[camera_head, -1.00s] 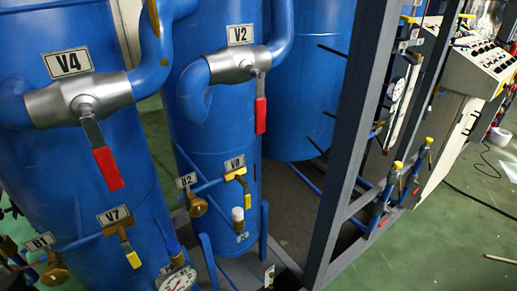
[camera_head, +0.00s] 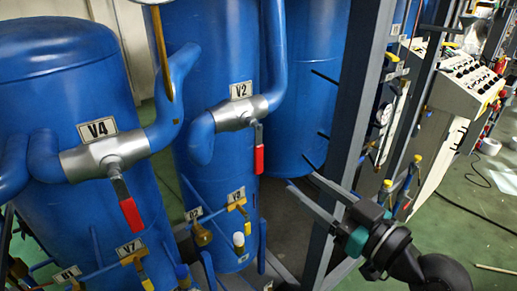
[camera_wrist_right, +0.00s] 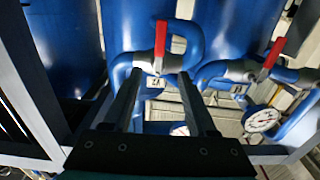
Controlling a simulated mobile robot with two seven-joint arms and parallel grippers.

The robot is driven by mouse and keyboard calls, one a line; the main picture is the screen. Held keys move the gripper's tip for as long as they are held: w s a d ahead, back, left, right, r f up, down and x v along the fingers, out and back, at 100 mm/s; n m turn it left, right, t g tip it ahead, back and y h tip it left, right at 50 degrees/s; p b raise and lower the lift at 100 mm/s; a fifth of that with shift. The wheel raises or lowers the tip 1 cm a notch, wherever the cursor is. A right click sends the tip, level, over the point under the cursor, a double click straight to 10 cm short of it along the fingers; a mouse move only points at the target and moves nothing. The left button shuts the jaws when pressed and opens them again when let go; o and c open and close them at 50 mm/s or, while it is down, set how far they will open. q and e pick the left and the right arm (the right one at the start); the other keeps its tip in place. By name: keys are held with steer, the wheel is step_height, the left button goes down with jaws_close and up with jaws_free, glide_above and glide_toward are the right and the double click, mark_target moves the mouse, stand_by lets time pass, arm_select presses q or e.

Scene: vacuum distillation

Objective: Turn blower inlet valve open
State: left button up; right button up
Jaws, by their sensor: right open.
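No label names the blower inlet valve, so I cannot tell which valve it is. Valve V2 (camera_head: 236,113) is a grey body on a blue pipe, with its red lever (camera_head: 259,150) hanging down. Valve V4 (camera_head: 108,153) is similar, with its red lever (camera_head: 131,213) pointing down and slightly right. My right gripper (camera_head: 300,181) is open and empty, to the right of and below V2's lever, apart from it. In the right wrist view, the open fingers (camera_wrist_right: 160,74) point towards a red-levered valve, probably V2 (camera_wrist_right: 146,62), seen upside down. My left gripper is not in view.
A grey steel frame post (camera_head: 352,120) stands close by my right gripper. Small yellow-handled valves (camera_head: 237,204) sit below V2. A control panel (camera_head: 470,85) stands at the right. A pressure gauge (camera_wrist_right: 262,120) shows in the right wrist view. Green floor (camera_head: 445,230) is free at the right.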

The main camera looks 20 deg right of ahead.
mark_target(260, 153)
steer(key=p+x, duration=0.3)
steer(key=x, duration=1)
steer(key=shift+w, duration=0.15)
steer(key=shift+x, duration=0.8)
steer(key=shift+f, duration=0.15)
jaws_close()
